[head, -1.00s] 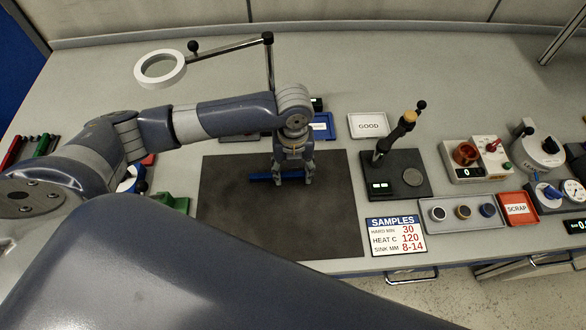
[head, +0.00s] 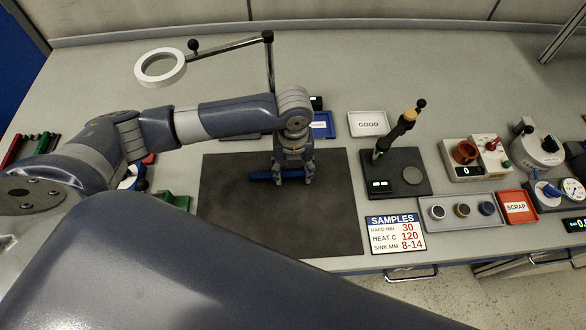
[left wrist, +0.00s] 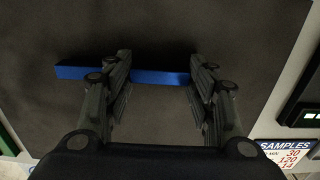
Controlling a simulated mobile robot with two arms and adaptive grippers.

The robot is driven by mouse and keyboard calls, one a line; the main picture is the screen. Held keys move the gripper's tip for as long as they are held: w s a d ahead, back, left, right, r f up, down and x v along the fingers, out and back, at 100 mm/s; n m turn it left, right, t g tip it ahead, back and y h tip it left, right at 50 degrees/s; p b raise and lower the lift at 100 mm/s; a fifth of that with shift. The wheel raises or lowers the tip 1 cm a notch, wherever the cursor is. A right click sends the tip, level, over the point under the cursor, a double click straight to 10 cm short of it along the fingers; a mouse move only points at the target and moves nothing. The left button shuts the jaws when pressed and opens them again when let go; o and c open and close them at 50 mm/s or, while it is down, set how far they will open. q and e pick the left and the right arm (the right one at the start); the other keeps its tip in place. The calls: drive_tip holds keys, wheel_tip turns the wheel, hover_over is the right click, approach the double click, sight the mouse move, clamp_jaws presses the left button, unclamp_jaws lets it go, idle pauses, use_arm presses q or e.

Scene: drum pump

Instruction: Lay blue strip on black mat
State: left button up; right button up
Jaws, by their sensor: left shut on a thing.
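The blue strip (head: 260,176) is at the black mat (head: 240,225), toward the mat's back edge, running left to right. My left gripper (head: 293,180) points down over the mat and is shut on the strip near its right end. In the left wrist view the strip (left wrist: 160,77) reaches between the two fingers (left wrist: 158,85), and its left part sticks out past the left finger. Whether the strip touches the mat or hangs just above it I cannot tell. My right gripper is not in view.
A black gauge stand (head: 397,188) and the samples card (head: 395,235) are just right of the mat. A GOOD tray (head: 368,124) and a blue-labelled tray (head: 322,132) lie behind. A green block (head: 174,201) is left. The mat's front half is clear.

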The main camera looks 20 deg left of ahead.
use_arm(q)
drive_tip(key=shift+f, duration=0.1)
idle(0.5)
idle(0.3)
drive_tip(key=o, duration=1.2)
drive_tip(key=shift+o, duration=1.4)
drive_tip(key=shift+p, duration=0.35)
wheel_tip(320, 180, up, 8)
drive_tip(key=p, duration=0.8)
